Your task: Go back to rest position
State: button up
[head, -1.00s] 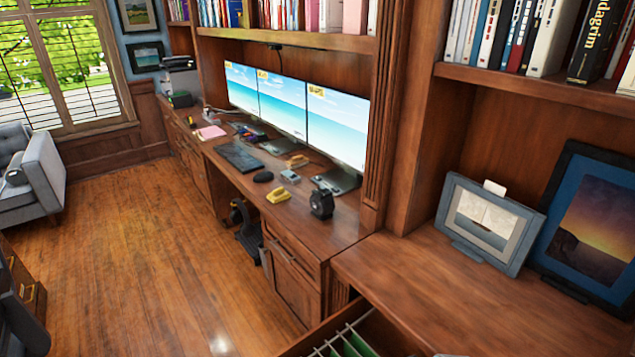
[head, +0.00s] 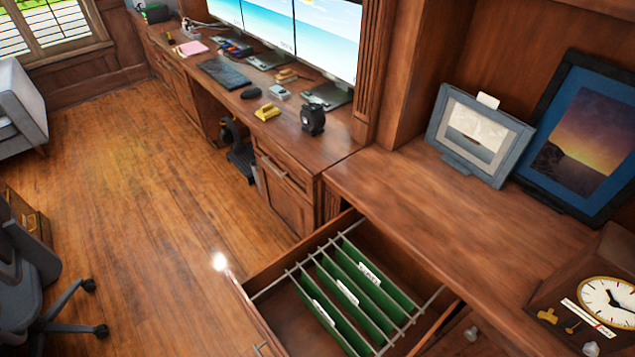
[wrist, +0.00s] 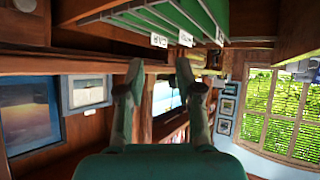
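My gripper (wrist: 160,76) shows only in the wrist view. Its two dark green fingers stand apart, with nothing between them, so it is open and empty. An open drawer (head: 262,277) with green hanging files (head: 342,292) is at the bottom of the head view. The same files, with white labels, show at the top of the wrist view (wrist: 208,17). My arm is not seen in the head view.
The desk (head: 220,105) holds monitors, a keyboard (head: 222,73), a yellow object (head: 267,111) and a black round object (head: 313,119). Picture frames (head: 478,135) and a clock (head: 592,300) stand on the right counter. An office chair (head: 28,290) is at left. The wooden floor between is clear.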

jog(key=s+r+m+t, duration=0.1)
jog(key=s+r+t, duration=0.2)
jog(key=s+r, duration=0.8)
notch_tip(320, 180, up, 3)
jog(key=shift+s+a+f+t, duration=0.1)
jog(key=shift+s+a+t, duration=0.1)
jog(key=shift+s+t, duration=0.15)
jog(key=shift+a, duration=0.1)
